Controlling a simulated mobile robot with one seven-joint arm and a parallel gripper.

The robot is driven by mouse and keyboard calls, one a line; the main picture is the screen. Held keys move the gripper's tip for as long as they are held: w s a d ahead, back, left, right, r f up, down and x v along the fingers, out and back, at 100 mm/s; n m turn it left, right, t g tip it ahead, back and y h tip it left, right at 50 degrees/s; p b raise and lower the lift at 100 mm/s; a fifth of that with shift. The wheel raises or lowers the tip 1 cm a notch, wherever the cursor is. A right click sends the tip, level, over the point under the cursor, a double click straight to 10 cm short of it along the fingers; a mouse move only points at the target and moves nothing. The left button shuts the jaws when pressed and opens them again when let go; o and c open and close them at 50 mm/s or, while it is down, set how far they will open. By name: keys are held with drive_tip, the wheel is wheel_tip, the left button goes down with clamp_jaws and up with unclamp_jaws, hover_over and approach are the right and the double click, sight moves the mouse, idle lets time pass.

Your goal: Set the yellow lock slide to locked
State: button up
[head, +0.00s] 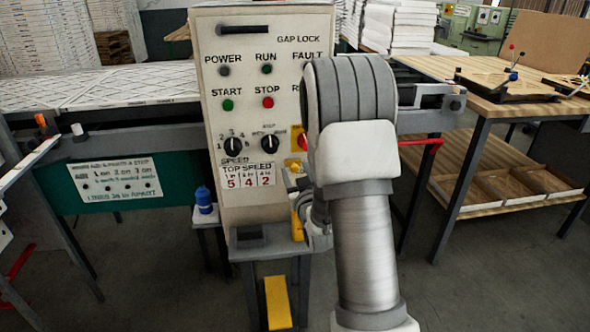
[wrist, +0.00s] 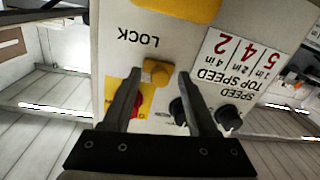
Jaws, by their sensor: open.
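The yellow lock slide (wrist: 157,72) shows in the wrist view as a small yellow block on the cream panel (wrist: 112,55), beside the upside-down word LOCK. My gripper (wrist: 158,78) is open, with one dark fingertip on each side of the slide; I cannot tell whether either touches it. In the head view my arm covers much of the panel's right side. Only a bit of yellow (head: 291,167) shows there beside the arm, and my fingertips cannot be made out. The slide's track and end marks are not readable.
A red button (wrist: 135,100) on a yellow plate and black knobs (wrist: 227,117) sit close to my fingers. A larger yellow part (wrist: 185,8) stands at the wrist view's top edge. A blue bottle (head: 203,197) stands left of the panel; a wooden table (head: 480,85) is at right.

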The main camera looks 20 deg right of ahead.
clamp_jaws()
idle(0.3)
idle(1.2)
